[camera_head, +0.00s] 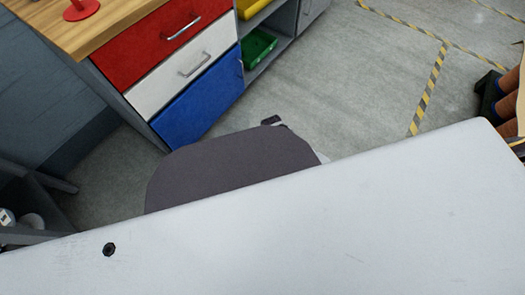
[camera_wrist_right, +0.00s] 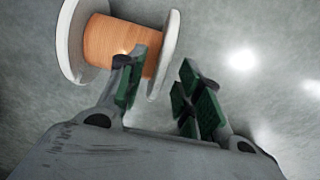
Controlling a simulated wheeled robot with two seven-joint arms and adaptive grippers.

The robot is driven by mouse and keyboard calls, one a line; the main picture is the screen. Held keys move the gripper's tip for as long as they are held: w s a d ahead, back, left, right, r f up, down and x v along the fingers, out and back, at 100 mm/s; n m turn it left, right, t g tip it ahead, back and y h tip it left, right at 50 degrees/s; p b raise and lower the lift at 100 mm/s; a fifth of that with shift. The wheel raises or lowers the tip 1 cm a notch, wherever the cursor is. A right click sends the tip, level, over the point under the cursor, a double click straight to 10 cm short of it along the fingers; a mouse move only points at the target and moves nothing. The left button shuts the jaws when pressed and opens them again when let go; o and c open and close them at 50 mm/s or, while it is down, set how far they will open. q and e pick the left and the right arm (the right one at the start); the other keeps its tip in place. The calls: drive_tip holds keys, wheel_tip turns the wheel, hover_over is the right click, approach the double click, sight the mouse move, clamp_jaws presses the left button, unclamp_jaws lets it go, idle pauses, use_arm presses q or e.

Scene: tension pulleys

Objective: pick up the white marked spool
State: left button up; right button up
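A spool (camera_wrist_right: 112,38) with white end flanges and copper-orange winding lies at the upper left of the right wrist view. Whether it is the white marked one I cannot tell. My right gripper (camera_wrist_right: 160,92) is open, with green-padded fingers spread apart. Its left finger overlaps the spool's winding and near flange in the picture; I cannot tell whether they touch. The right finger stands clear to the right, over grey ground. Orange-brown rounded things (camera_head: 508,103), possibly spools, are cut off at the right edge of the head view. Neither gripper shows in the head view.
A wooden-topped cabinet with red, white and blue fronts (camera_head: 168,48) stands at the upper left. A green bin (camera_head: 258,47) sits on a shelf beside it. Grey floor with yellow-black tape (camera_head: 428,88) is open at upper right. A large white surface (camera_head: 300,235) fills the foreground.

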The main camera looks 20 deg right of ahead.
drive_tip(key=shift+f, duration=0.25)
drive_tip(key=shift+c, duration=0.4)
clamp_jaws()
drive_tip(key=shift+w+r, duration=0.1)
